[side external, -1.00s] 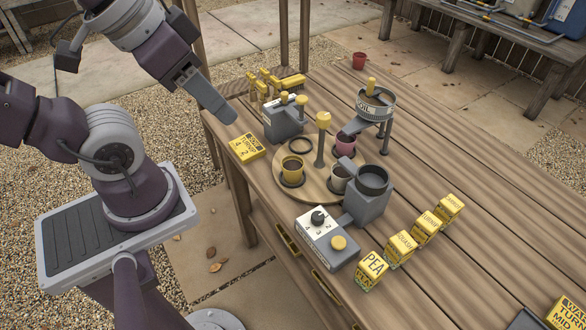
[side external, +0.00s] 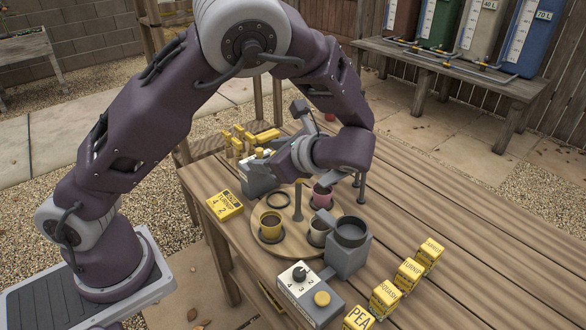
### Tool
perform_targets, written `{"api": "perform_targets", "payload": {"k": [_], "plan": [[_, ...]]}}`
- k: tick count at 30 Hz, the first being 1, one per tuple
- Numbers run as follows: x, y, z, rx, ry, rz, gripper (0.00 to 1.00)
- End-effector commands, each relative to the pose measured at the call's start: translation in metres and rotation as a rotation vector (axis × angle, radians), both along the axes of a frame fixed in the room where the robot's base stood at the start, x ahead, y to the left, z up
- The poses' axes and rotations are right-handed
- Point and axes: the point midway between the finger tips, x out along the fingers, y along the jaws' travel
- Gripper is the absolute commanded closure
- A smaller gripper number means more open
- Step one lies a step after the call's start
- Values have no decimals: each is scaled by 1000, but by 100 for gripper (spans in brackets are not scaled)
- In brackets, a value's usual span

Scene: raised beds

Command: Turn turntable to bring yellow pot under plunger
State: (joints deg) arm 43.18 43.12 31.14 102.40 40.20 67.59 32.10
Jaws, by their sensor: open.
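The round wooden turntable (side external: 268,243) sits on the bench with a post (side external: 298,203) at its middle. The yellow pot (side external: 270,224) stands upright at its front left, with dark contents. A pink pot (side external: 322,196) is at the back right and a pale pot (side external: 318,230) at the front right. An empty dark ring (side external: 278,200) is at the back left. My gripper (side external: 283,170) is open, low over the back of the turntable by the post's top; its fingertips are mostly hidden. I cannot tell for sure which station is the plunger.
A grey station (side external: 257,180) stands behind left, a grey cup station (side external: 346,255) at front right. A control box (side external: 308,298) with a dial and yellow button is in front. Yellow seed packets line the right; a yellow box (side external: 225,206) lies left.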

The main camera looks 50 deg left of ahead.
Motion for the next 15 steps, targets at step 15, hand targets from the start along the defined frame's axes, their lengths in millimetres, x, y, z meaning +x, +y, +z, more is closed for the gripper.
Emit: {"api": "perform_targets", "payload": {"k": [15], "plan": [[67,-33,-46,539,212,-350,47]]}}
